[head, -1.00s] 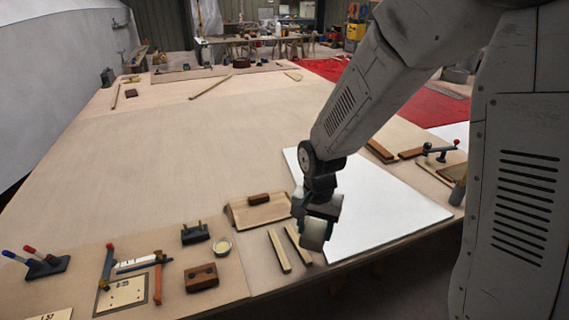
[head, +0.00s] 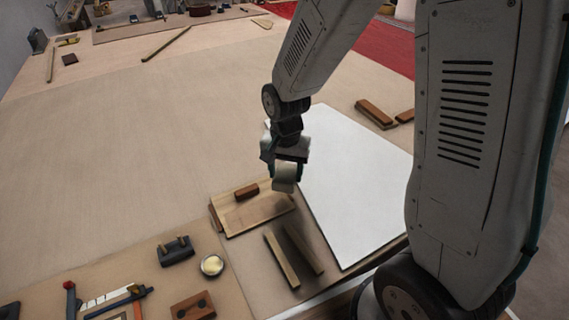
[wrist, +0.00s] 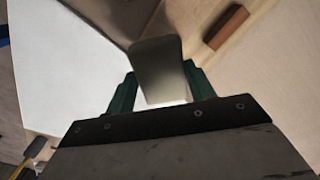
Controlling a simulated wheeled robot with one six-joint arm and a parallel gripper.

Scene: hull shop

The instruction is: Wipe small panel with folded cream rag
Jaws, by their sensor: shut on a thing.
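My gripper (head: 285,168) is shut on the folded cream rag (head: 284,181), which hangs below the fingers. In the wrist view the rag (wrist: 158,70) is between the two green fingers. The rag is above the gap between a small pale wooden panel (head: 255,213) and a large white panel (head: 355,190). It seems to be held in the air, though contact below is hard to judge. A brown block (head: 247,191) lies on the wooden panel's far part; it also shows in the wrist view (wrist: 227,27).
Two wooden strips (head: 281,260) lie in front of the panel. A round dish (head: 212,265), a dark block with pegs (head: 175,251) and a brown block (head: 193,306) are at front left. Brown bars (head: 375,114) lie beyond the white panel. The table's left middle is clear.

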